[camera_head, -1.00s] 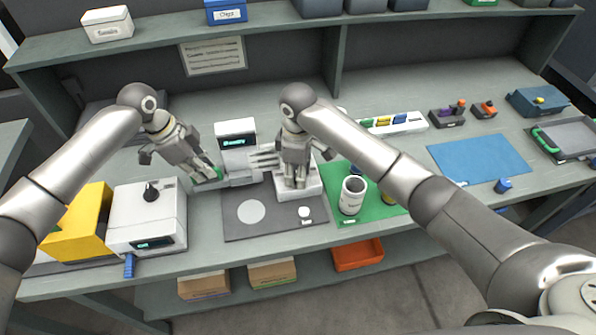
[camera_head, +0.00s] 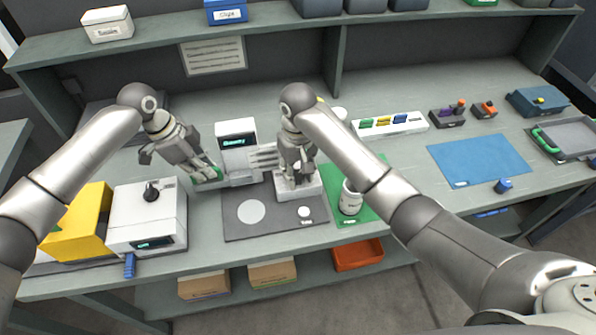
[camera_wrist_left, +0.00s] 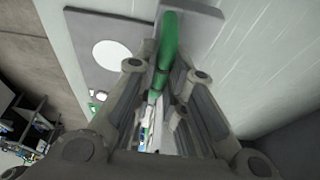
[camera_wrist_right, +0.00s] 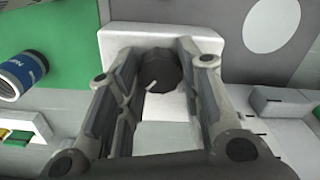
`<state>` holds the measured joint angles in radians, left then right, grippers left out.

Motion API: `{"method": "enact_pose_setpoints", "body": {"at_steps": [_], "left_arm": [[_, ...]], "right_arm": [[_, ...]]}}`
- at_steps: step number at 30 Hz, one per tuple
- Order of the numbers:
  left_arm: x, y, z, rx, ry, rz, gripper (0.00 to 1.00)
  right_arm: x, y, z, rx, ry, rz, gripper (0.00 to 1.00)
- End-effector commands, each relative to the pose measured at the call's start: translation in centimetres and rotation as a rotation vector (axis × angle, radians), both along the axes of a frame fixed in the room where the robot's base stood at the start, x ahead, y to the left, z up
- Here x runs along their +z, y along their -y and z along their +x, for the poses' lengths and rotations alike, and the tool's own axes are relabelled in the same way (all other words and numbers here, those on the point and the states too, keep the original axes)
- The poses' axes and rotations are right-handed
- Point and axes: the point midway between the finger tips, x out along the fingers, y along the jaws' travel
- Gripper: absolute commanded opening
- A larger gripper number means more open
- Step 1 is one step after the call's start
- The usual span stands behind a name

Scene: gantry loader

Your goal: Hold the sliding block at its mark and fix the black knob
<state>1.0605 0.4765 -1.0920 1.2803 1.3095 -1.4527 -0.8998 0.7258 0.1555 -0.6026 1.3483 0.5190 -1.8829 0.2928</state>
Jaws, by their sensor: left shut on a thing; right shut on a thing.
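The black knob (camera_wrist_right: 160,72), round with a pale pointer line, sits on a white block (camera_wrist_right: 118,36). My right gripper (camera_head: 297,179) comes down over this block and is shut on the knob, with a finger on each side in the right wrist view. My left gripper (camera_head: 212,173) is shut on a green bar-shaped handle (camera_wrist_left: 168,45) beside the display unit (camera_head: 237,143). I cannot tell whether this green handle belongs to the sliding block. No position mark is clearly visible; the grippers hide the details around both grips.
A grey mat (camera_head: 240,230) with a white disc (camera_head: 251,211) lies in front of the grippers. A white machine (camera_head: 140,205) stands at left. A blue mat (camera_head: 480,158) lies clear at right.

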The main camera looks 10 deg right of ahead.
Motion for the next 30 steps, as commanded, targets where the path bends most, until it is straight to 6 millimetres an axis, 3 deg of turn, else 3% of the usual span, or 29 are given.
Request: {"method": "enact_pose_setpoints", "body": {"at_steps": [23,24,28,30], "left_arm": [[0.0,0.01,-0.08,-0.002,-0.003,0.0,0.0],[0.0,0.01,-0.08,-0.002,-0.003,0.0,0.0],[0.0,0.01,-0.07,-0.002,-0.003,0.0,0.0],[0.0,0.01,-0.07,-0.002,-0.002,0.0,0.0]], "right_arm": [[0.16,0.05,0.2,-0.098,0.007,0.001,0.1],[0.16,0.05,0.2,-0.098,0.007,0.001,0.39],[0.13,0.04,0.15,-0.097,0.005,0.0,0.56],[0.1,0.04,0.13,-0.096,0.004,0.0,0.56]]}}
